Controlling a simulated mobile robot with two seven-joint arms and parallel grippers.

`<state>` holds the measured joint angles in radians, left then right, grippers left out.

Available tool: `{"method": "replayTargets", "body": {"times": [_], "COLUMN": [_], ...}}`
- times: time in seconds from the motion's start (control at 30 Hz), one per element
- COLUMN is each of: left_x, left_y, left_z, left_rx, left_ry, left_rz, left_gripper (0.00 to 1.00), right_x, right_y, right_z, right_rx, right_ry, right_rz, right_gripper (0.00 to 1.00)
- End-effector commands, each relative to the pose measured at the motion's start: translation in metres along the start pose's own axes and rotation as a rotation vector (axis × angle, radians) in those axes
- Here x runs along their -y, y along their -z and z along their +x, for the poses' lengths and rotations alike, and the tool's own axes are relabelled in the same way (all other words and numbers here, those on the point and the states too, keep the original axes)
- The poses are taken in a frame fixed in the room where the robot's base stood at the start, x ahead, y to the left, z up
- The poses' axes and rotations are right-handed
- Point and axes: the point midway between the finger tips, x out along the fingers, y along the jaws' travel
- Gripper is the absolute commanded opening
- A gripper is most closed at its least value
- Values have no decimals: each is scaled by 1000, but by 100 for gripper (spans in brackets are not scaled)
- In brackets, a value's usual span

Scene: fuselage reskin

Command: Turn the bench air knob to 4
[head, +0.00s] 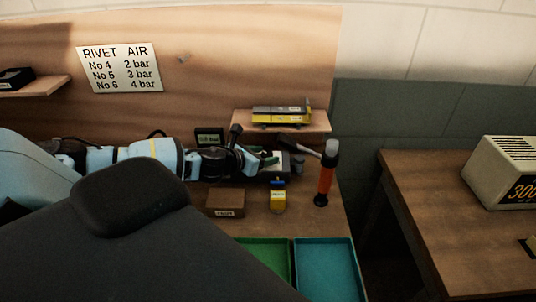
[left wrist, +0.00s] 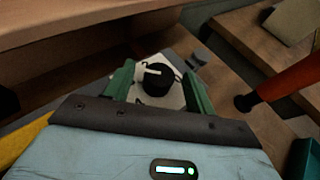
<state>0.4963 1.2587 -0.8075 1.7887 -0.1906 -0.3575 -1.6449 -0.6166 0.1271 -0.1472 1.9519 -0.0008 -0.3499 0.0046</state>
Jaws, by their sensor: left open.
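The air knob (left wrist: 160,82) is a black round knob with a white pointer line, on a pale plate (left wrist: 174,98) in the left wrist view. The pointer lies toward the upper left there; the scale marks are too small to read. My left gripper (left wrist: 159,88) is open, with one green finger on each side of the knob; I cannot tell whether either touches it. In the head view my left gripper (head: 270,161) is at the plate by the back of the bench, and the knob is mostly hidden. My right gripper is not in view.
A brown box (head: 225,203), a yellow item (head: 278,197) and green and teal trays (head: 327,269) lie in front. A wall sign (head: 120,68) lists rivets and pressures.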

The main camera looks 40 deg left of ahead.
Motion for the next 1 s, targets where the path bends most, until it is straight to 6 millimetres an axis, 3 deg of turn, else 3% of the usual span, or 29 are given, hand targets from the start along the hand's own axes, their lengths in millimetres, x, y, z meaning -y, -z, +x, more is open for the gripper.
{"method": "replayTargets", "body": {"times": [0.2, 0.57, 0.9, 1.0], "left_x": [0, 0, 0, 0], "left_y": [0, 0, 0, 0], "left_z": [16, 18, 18, 18], "left_rx": [0, 0, 0, 0], "left_ry": [-1, 0, 0, -2], "left_rz": [-1, 0, 0, -1], "left_gripper": [55, 55, 11, 11], "right_x": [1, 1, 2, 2], "right_y": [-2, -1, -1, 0], "right_z": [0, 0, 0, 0], "right_rx": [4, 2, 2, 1], "right_ry": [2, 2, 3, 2], "right_rz": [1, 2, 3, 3], "right_gripper": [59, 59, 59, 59]}}
